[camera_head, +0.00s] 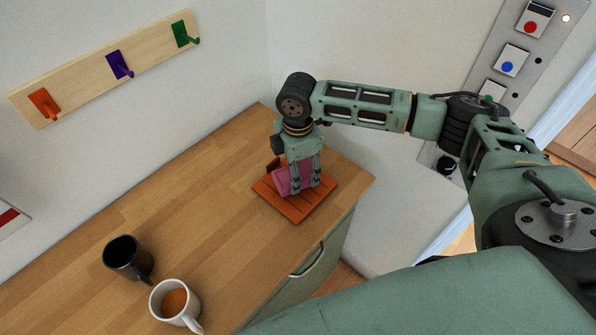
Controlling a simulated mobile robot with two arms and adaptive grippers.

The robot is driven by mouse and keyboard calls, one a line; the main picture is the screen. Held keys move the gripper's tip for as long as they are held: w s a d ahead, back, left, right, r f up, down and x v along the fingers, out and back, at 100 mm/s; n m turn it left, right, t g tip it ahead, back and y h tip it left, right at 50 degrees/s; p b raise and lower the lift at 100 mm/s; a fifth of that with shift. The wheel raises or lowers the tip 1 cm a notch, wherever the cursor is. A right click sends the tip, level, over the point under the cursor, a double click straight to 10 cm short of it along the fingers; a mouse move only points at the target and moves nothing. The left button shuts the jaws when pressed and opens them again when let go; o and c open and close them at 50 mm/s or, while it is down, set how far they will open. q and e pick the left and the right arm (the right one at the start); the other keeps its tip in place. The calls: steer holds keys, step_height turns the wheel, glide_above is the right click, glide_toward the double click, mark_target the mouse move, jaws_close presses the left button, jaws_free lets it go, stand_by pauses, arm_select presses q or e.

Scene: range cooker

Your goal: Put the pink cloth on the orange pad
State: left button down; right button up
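The pink cloth (283,183) is a folded, block-like shape at the far right end of the wooden counter. It stands tilted over the orange pad (291,209), a flat, slatted-looking square. My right gripper (305,188) points down at the cloth, with its fingers in front of and beside the pink. Pink shows between the fingers and to their left. I cannot tell whether the fingers are closed on the cloth, or whether its lower edge touches the pad. My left gripper is not in view.
A black mug (122,256) and a white mug with brown liquid (160,289) stand at the counter's near left. A wooden rail with coloured hooks (118,64) hangs on the wall. The counter's middle (200,205) is clear. A switch panel (510,58) is at right.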

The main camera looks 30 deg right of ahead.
steer(key=shift+f, duration=0.95)
steer(key=shift+f, duration=0.1)
steer(key=o, duration=1.1)
step_height(320, 180, up, 12)
steer(key=b, duration=0.2)
steer(key=shift+b, duration=0.35)
